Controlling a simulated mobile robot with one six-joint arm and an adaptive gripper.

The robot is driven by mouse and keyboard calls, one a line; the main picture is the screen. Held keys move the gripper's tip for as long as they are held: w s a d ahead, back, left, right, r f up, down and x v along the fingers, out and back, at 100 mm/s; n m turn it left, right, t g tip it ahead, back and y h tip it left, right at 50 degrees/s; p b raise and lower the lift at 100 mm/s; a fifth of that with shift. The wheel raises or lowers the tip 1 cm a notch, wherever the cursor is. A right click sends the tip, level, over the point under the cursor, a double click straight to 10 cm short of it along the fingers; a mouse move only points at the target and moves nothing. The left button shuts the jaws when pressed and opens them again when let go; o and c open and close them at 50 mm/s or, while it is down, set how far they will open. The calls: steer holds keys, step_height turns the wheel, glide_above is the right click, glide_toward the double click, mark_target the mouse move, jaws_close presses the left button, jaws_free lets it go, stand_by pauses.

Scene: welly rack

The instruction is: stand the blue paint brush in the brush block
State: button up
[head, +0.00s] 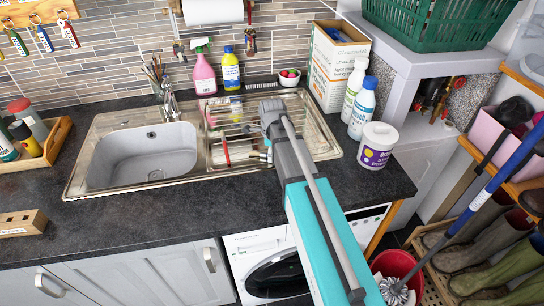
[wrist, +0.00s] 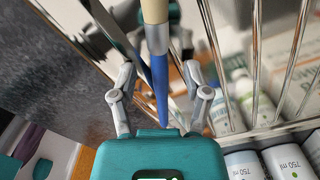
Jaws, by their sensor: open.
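In the wrist view the blue paint brush (wrist: 159,75) runs down the middle, with a pale upper part and a tapering blue lower part. My gripper (wrist: 163,75) is open, one finger on each side of the brush; I cannot tell whether either touches it. In the head view my gripper (head: 272,112) is over the ribbed metal drainer, and the arm hides much of what lies beneath. A wooden block with dark holes in its top, apparently the brush block (head: 22,224), sits on the worktop at the far left front.
The sink basin (head: 145,155) and tap (head: 170,100) lie between the drainer and the block. A pink spray bottle (head: 204,75) and a yellow bottle (head: 230,70) stand behind. A white tub (head: 376,146) stands right. The dark worktop (head: 130,220) in front is clear.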

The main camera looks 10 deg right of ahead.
jaws_close()
steer(key=shift+r, duration=0.1)
stand_by(0.4)
step_height(320, 180, up, 2)
steer(key=p, duration=0.2)
steer(key=shift+r+p, duration=0.25)
steer(key=shift+p, duration=0.05)
steer(key=s+r+p, duration=1)
steer(key=s, duration=0.4)
steer(key=shift+r, duration=0.15)
